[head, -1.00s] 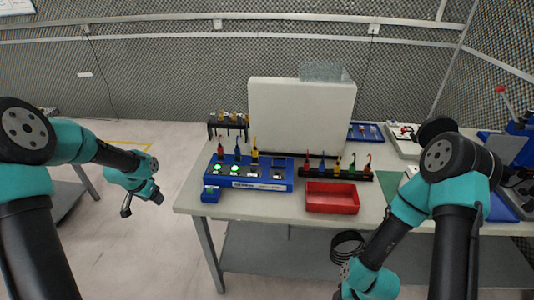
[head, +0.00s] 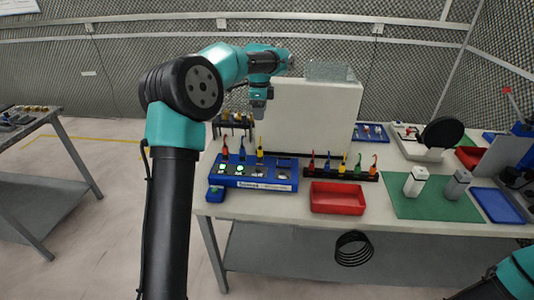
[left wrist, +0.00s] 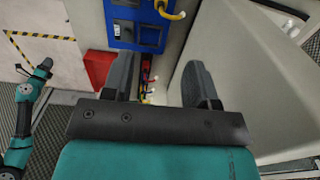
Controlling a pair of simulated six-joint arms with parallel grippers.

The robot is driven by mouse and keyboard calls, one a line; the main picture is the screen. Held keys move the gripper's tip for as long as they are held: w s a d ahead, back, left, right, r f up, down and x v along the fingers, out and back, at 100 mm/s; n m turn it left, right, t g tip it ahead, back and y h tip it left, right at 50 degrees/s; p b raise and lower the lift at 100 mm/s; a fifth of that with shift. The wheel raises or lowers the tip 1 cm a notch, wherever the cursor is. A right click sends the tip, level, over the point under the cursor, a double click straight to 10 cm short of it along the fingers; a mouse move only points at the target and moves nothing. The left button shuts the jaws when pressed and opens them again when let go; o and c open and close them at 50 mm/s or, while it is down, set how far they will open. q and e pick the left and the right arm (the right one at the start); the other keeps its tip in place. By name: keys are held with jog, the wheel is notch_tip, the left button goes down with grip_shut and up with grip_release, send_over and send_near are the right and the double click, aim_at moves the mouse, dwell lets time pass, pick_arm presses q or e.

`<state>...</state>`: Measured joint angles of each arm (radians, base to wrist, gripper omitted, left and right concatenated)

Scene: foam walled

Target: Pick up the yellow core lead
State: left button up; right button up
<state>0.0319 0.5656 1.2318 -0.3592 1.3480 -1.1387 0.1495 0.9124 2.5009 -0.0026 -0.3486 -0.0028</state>
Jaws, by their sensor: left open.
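A yellow lead (head: 260,150) stands in the blue tester (head: 268,184), beside a blue and a red lead. Another yellow lead (head: 344,162) stands in the black rack (head: 370,176) among red, blue, green and orange ones; I cannot tell which is the core lead. My left gripper (head: 259,112) is above the table, in front of the white panel's left edge and higher than the leads. In the left wrist view its fingers (left wrist: 156,80) are apart with nothing gripped. A yellow lead (left wrist: 170,12) shows there beyond them at the top. My right gripper is out of view.
A white panel (head: 308,118) stands upright close to my left gripper. A red tray (head: 337,198) lies at the table's front. A second dark rack (head: 232,124) stands behind the tester. White and grey blocks stand on a green mat (head: 435,204) at right.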

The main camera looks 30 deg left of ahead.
aim_at(260, 149)
pick_arm(q)
notch_tip(260, 149, down, 12)
jog(key=shift+f, duration=0.15)
dwell(0.5)
jog(key=shift+a+f, duration=0.15)
jog(key=shift+f, duration=2.45)
grip_shut()
jog(key=shift+r, duration=0.1)
